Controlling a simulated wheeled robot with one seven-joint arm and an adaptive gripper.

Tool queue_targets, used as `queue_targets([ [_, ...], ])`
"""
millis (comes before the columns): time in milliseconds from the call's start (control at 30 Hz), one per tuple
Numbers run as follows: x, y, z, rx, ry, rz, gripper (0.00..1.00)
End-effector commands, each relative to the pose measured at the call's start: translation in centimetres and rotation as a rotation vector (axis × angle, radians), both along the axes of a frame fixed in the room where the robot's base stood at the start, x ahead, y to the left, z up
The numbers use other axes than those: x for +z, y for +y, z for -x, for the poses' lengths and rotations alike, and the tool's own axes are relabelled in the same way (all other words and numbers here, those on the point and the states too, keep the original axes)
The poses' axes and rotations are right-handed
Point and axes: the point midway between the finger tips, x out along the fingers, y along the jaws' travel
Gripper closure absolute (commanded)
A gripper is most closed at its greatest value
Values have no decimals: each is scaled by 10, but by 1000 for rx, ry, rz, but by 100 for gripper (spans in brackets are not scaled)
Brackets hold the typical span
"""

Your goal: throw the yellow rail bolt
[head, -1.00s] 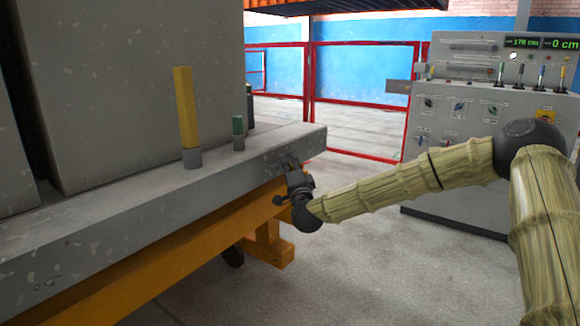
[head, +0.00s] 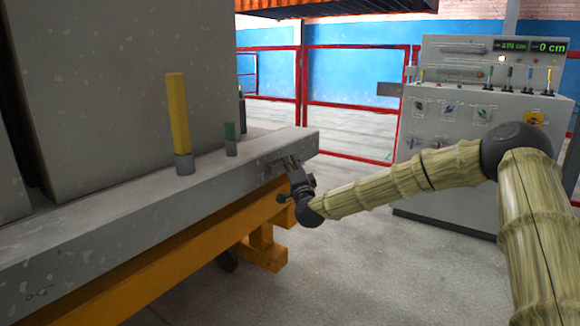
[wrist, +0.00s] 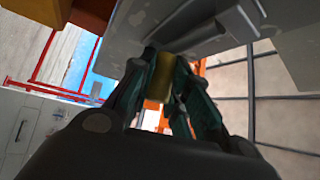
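My gripper (head: 288,162) is at the outer side face of the grey rail (head: 215,182), near its far end. In the wrist view, a small yellow block (wrist: 162,74), which looks like the handle of the bolt, sits between the two dark green fingers (wrist: 163,88). The fingers lie against it on both sides. A grey bar-like fitting (wrist: 222,35) runs along the rail face just above. In the head view the fingers hide the yellow block.
A yellow post (head: 178,112) in a grey socket and a short green-topped peg (head: 230,138) stand on the rail. An orange beam (head: 190,245) runs below it. A grey control console (head: 450,150) stands at the right. Red fencing (head: 350,100) is behind.

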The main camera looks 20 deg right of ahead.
Motion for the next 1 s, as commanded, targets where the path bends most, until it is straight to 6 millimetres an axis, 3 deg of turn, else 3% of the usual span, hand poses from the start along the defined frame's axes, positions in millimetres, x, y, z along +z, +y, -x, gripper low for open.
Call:
queue_targets([
  [33, 0, -5, -1, -8, -1, -1, 74],
  [100, 0, -4, -1, -7, -1, -1, 61],
  [567, -2, -1, 7, -2, 0, -2, 60],
  [1000, -22, 6, 79, -2, 0, -2, 60],
])
